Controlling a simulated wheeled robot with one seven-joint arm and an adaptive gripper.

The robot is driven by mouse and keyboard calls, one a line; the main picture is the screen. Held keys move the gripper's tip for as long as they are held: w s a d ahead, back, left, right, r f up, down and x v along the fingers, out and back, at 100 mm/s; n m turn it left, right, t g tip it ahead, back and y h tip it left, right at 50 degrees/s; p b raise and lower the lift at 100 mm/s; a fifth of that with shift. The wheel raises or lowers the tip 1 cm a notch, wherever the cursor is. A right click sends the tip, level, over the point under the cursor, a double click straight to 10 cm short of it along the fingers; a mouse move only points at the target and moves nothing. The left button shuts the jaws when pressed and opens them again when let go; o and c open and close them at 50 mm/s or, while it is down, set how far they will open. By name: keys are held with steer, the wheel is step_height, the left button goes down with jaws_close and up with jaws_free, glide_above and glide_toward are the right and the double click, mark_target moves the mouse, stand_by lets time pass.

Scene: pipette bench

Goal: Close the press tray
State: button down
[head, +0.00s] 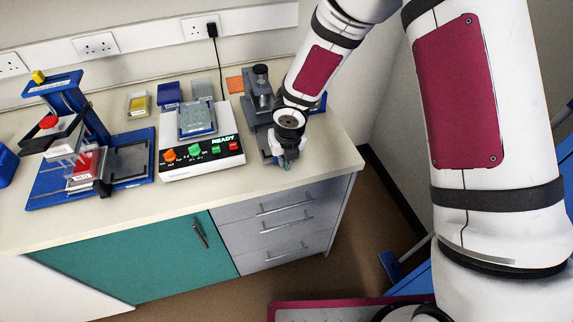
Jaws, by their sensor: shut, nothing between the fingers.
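A grey press (261,101) with a dark round top stands on the bench, right of the white control box. Its lower front part reaches toward the bench's front edge beside my gripper. I cannot clearly tell its tray apart there or how far it is pulled out, because my arm and gripper hide the press's right side. My gripper (288,164) points down at the front right of the press, low over the bench. Its fingers are shut and empty; whether they touch the press cannot be told.
The white control box (177,171) with coloured knobs and a READY display stands left of the press. A blue-framed stand (133,150) is farther left. A yellow-topped box (139,104) and blue box (169,95) sit behind. The bench front (240,186) is clear.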

mark_target(270, 123)
steer(key=shift+w, duration=0.3)
steer(key=w+a+b, duration=0.1)
steer(key=w+b, duration=0.2)
steer(key=w, duration=0.1)
steer(key=w+a+b, duration=0.1)
steer(key=w+b, duration=0.2)
steer(key=w, duration=0.1)
steer(key=w+a+b, duration=0.1)
steer(key=w+b, duration=0.2)
steer(key=w, duration=0.2)
steer(key=shift+a+f, duration=0.15)
steer(key=shift+a, duration=0.25)
steer(key=shift+w+a+b, duration=0.2)
steer(key=shift+w+b, duration=0.3)
steer(key=shift+w, duration=0.25)
steer(key=shift+r, duration=0.2)
